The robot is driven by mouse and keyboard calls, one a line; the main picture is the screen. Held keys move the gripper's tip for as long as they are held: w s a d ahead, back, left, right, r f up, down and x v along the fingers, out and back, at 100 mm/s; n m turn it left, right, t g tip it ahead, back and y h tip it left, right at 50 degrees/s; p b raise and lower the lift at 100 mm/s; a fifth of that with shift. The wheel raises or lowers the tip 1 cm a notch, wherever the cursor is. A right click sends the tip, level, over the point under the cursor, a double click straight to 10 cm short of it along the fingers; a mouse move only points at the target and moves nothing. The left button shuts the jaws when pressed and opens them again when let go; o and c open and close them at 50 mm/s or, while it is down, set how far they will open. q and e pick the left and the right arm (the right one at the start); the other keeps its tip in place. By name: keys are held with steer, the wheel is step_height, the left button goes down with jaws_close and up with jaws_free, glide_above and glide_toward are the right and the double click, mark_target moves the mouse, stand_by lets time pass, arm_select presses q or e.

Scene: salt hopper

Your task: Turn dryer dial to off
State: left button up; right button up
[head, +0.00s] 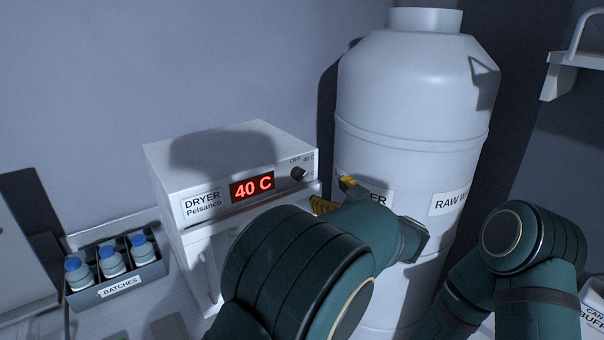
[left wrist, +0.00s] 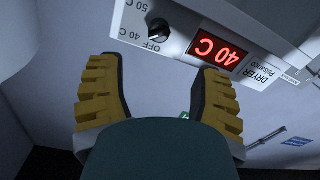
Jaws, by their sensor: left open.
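The white dryer (head: 165,165) stands against the wall in the head view, with a red display (head: 252,187) reading 40 C. Its small black dial (head: 298,173) is at the right end of the front panel, near printed OFF and temperature marks. The dial also shows in the left wrist view (left wrist: 159,28), where the panel appears upside down. My left gripper (head: 335,194) has yellow fingers, right of and below the dial. In the left wrist view the open gripper (left wrist: 158,70) is empty, the dial beyond its fingertips, apart from them.
A big white raw water tank (head: 415,95) stands close right of the dryer, behind my left gripper. A batches rack (head: 120,287) with blue-capped bottles (head: 111,260) is at the lower left. A white wall shelf (head: 575,60) is at the upper right. My right arm is at the lower right.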

mark_target(302, 175)
arm_select(q)
steer(key=x, duration=1)
steer(key=shift+w+a, duration=0.15)
steer(key=shift+w, duration=0.15)
jaws_close()
